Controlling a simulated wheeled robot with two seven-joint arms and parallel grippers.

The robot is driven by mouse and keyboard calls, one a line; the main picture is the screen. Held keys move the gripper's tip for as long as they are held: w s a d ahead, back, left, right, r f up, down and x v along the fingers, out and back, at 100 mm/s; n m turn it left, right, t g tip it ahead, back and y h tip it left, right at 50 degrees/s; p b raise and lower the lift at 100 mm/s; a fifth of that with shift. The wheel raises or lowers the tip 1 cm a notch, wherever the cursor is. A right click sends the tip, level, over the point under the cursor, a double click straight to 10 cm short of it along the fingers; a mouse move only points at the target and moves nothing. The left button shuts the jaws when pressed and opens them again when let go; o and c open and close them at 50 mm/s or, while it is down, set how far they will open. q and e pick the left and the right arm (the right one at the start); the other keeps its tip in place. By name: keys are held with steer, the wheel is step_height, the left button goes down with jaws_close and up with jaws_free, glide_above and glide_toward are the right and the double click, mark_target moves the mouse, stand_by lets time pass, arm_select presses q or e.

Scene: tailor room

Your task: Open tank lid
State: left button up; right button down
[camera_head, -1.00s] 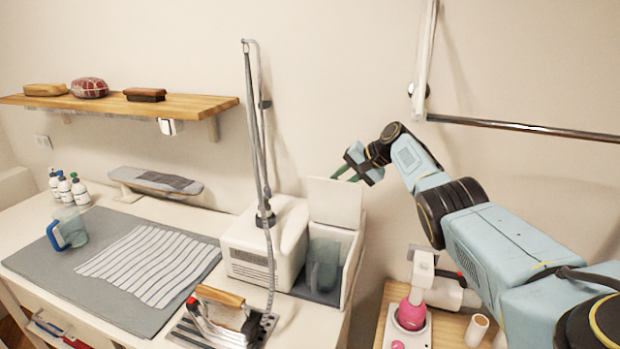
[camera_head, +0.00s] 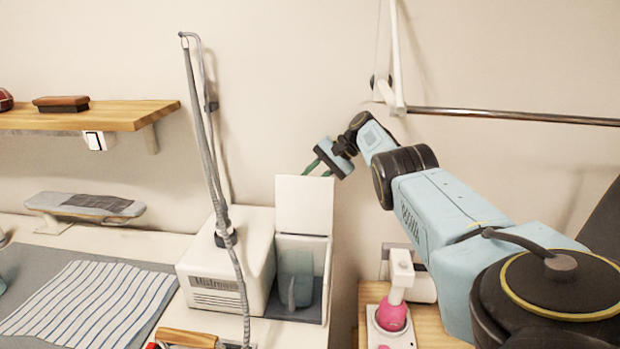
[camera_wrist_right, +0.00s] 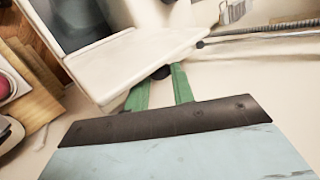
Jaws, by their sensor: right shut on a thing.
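The white tank lid (camera_head: 304,205) stands upright, raised at the back of the open-topped white compartment beside the steam station. In the wrist view the lid (camera_wrist_right: 140,62) is a pale slab just beyond my fingers. My right gripper (camera_head: 318,167) is at the lid's top edge, toward its right corner. Its green fingers (camera_wrist_right: 160,88) are shut on the lid's edge, though the exact contact is partly hidden. A translucent grey-blue water tank (camera_head: 296,278) stands in the compartment under the lid. My left gripper is not in view.
The white steam station (camera_head: 225,262) with its hose and pole (camera_head: 207,140) stands just left of the compartment. A wall rail (camera_head: 510,116) runs behind my right arm. A pink-based device (camera_head: 392,315) stands on a wooden stand at lower right.

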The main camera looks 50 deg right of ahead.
steer(key=shift+a, duration=0.15)
steer(key=c, duration=1.2)
jaws_free()
steer(key=b+v, duration=0.1)
steer(key=v, duration=0.6)
steer(key=shift+s+r, duration=0.15)
steer(key=shift+s, duration=0.05)
